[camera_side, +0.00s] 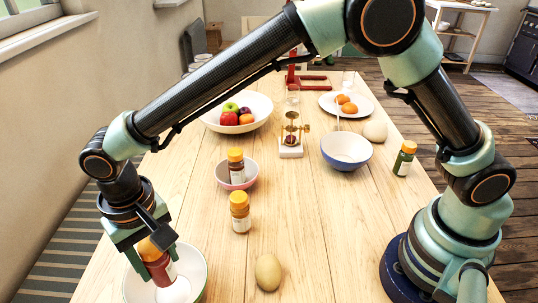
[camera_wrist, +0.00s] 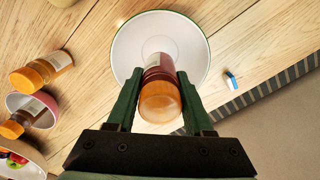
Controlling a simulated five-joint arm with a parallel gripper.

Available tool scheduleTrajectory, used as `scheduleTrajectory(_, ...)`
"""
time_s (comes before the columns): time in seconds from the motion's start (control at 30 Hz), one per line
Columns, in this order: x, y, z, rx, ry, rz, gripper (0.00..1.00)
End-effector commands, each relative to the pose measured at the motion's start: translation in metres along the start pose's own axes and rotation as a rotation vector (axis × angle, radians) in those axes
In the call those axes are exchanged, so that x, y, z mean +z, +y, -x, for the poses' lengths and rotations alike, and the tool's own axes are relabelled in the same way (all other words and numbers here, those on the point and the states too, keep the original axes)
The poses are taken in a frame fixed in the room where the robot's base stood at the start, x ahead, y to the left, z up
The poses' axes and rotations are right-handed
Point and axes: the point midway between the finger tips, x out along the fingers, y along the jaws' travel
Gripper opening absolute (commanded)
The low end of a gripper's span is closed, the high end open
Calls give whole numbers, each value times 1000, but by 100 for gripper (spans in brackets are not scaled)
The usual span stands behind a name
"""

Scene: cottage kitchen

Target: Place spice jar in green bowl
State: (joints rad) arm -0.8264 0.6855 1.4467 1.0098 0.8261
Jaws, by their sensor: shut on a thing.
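My gripper (camera_side: 155,250) is shut on a spice jar (camera_side: 160,268) with an orange cap and dark red contents. The jar is slightly tilted in the side view. The green bowl (camera_side: 199,262), white inside with a thin green rim, stands at the near left of the table. The jar's lower end is over or within the bowl; I cannot tell whether it touches the bottom. In the wrist view my gripper (camera_wrist: 158,82) has a finger on each side of the jar (camera_wrist: 160,102), with the bowl (camera_wrist: 125,38) beyond it.
Another orange-capped jar (camera_side: 240,212) stands nearby, and one (camera_side: 236,168) sits in a pink bowl (camera_side: 250,181). An egg-shaped object (camera_side: 268,272) lies right of the green bowl. A fruit bowl (camera_side: 262,103), blue bowl (camera_side: 346,158) and green jar (camera_side: 404,160) are farther back.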

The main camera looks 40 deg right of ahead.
Motion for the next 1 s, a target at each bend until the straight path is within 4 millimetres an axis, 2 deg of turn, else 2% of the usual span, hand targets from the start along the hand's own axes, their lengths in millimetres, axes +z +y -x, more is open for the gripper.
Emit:
scheduleTrajectory(0.23,0,0,-16,0,0,0,0)
scheduleTrajectory(0.5,0,0,-51,1,-1,0,0)
scheduleTrajectory(0.87,0,0,-54,-1,1,0,0)
scheduleTrajectory(0.9,0,0,-55,-1,1,0,56)
scheduleTrajectory(0.97,0,0,-55,-1,1,0,78)
scheduleTrajectory(1.0,0,0,-55,-1,1,0,82)
